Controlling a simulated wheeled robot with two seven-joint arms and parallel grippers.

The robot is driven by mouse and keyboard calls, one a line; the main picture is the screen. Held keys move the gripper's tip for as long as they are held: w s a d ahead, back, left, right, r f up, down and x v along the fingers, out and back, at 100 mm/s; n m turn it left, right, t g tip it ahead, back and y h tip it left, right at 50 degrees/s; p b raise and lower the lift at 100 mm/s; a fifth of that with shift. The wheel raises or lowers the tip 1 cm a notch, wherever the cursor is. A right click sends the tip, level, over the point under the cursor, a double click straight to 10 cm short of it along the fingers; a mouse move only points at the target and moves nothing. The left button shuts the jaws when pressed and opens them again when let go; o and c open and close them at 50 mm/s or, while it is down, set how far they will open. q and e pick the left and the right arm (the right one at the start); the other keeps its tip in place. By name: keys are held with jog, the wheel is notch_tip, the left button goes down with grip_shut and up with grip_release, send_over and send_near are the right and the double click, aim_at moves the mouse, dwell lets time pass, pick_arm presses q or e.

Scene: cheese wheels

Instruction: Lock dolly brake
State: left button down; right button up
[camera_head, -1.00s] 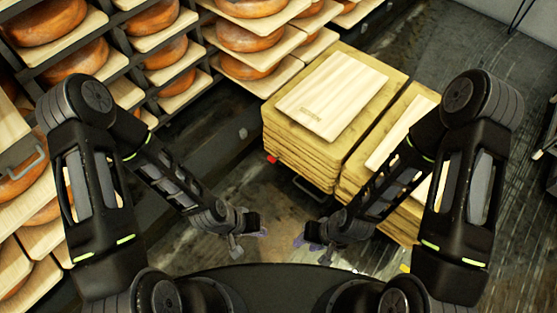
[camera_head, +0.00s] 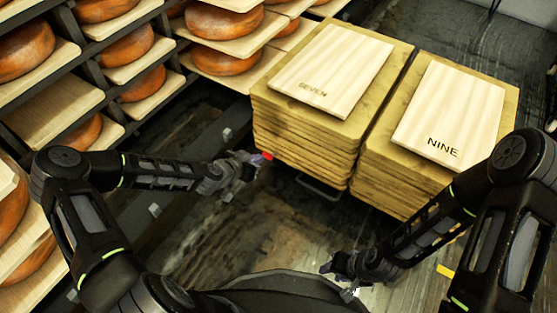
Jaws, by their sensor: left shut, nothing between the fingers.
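The dolly under the stacked boards shows as a dark frame with a metal bar (camera_head: 318,188) at its near side. A small red part (camera_head: 267,156), which looks like the brake lever, sits at the dolly's near left corner. My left gripper (camera_head: 256,160) is shut and empty, with its tips right at the red part. I cannot tell whether they touch it. My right gripper (camera_head: 328,267) is low in front of the dolly, away from it. Its fingers are too small to read. The dolly's wheels are hidden.
Two stacks of boards stand on the dolly, topped by pale boards marked SEVEN (camera_head: 330,70) and NINE (camera_head: 452,115). A rack with cheese wheels (camera_head: 222,58) on shelf boards fills the left, close to my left arm. Dark floor (camera_head: 270,215) lies open before the dolly.

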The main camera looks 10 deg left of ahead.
aim_at(269, 157)
pick_arm(q)
jog(key=shift+w+a+f, duration=0.1)
jog(key=shift+w+a, duration=0.2)
jog(key=shift+w, duration=0.05)
jog(key=b+x, duration=0.3)
jog(key=x, duration=0.6)
jog(key=shift+b, duration=0.4)
jog(key=shift+w+d+f, duration=0.15)
jog(key=shift+w+f, duration=0.1)
jog(key=shift+w, duration=0.2)
jog(key=shift+s, duration=0.2)
